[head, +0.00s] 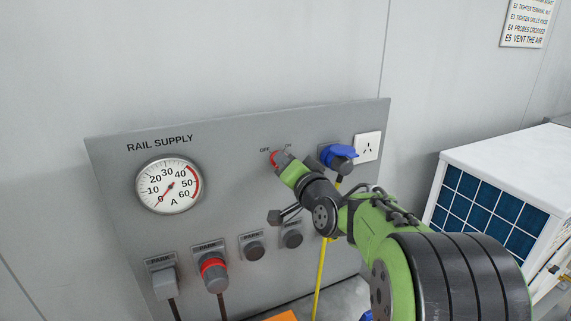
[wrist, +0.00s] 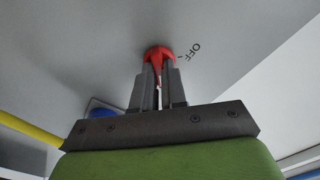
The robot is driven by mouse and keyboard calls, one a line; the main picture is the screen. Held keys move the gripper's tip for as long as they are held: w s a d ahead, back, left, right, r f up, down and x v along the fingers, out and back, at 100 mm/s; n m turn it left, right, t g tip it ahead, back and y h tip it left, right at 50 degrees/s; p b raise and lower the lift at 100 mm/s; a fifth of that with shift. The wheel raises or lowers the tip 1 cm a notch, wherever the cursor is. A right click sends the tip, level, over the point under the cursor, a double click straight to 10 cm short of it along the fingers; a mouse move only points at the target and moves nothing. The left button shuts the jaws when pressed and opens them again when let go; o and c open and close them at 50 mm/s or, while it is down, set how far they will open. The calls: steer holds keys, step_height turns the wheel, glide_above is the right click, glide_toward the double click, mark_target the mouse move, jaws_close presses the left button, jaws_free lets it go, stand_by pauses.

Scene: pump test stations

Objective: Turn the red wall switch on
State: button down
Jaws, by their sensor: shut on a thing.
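The red wall switch (head: 275,158) is on the grey RAIL SUPPLY panel (head: 225,140), between OFF and ON labels and mostly hidden by my gripper in the head view. In the wrist view the red switch (wrist: 159,53) is a round knob with a raised grip bar. My gripper (wrist: 159,75) is shut on that bar, one finger on each side. The OFF label (wrist: 195,49) shows to the right of the knob, with a short mark. In the head view my gripper (head: 284,160) reaches the panel from the lower right.
A round gauge (head: 170,185) is at the panel's left, its needle low. Several connectors sit below. A white unit with blue panels (head: 490,205) stands right.

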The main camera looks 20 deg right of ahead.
steer(key=c, duration=1.2)
jaws_free()
steer(key=s+b, duration=0.4)
steer(key=s, duration=1.1)
steer(key=shift+s, duration=0.4)
